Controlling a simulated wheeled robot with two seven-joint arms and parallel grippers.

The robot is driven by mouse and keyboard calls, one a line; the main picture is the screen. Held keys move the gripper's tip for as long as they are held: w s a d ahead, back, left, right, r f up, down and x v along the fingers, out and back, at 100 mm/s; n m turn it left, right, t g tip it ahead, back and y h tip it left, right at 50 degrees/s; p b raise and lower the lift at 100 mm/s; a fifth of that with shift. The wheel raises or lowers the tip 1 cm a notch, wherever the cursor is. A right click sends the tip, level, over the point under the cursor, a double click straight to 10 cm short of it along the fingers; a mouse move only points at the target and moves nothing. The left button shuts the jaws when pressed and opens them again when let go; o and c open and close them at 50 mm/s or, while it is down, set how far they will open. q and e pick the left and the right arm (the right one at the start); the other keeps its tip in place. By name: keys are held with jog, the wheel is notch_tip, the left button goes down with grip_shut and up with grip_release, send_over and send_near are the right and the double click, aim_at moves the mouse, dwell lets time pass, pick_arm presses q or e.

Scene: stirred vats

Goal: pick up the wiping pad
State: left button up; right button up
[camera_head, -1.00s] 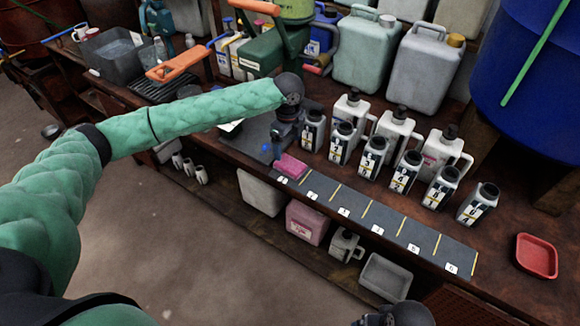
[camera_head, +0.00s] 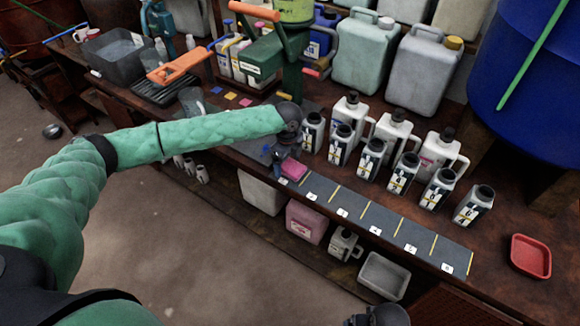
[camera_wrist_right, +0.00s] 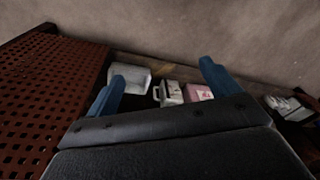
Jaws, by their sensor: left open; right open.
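The pink wiping pad (camera_head: 294,169) lies flat near the front edge of the bench, at the left end of a dark numbered strip (camera_head: 388,231). My left gripper (camera_head: 277,166) points down just left of the pad, its blue fingertips low and close to it. It is open. Whether a finger touches the pad, I cannot tell. My right gripper (camera_wrist_right: 162,84) is open and empty in the right wrist view, its blue fingers wide apart above the lower shelf. In the head view only part of the right wrist shows at the bottom edge.
Several black-and-white bottles (camera_head: 405,173) stand in a row behind the strip, with white jugs (camera_head: 396,128) behind them. A red tray (camera_head: 531,256) lies at the right. A green press (camera_head: 262,55) stands behind my left arm. Below, the shelf holds a pink container (camera_head: 307,222) and a white bin (camera_head: 384,276).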

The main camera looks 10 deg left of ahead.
pick_arm(q)
jog(key=shift+c, duration=0.5)
jog(key=c, duration=1)
jog(key=shift+o, duration=0.2)
jog(key=shift+r, duration=0.15)
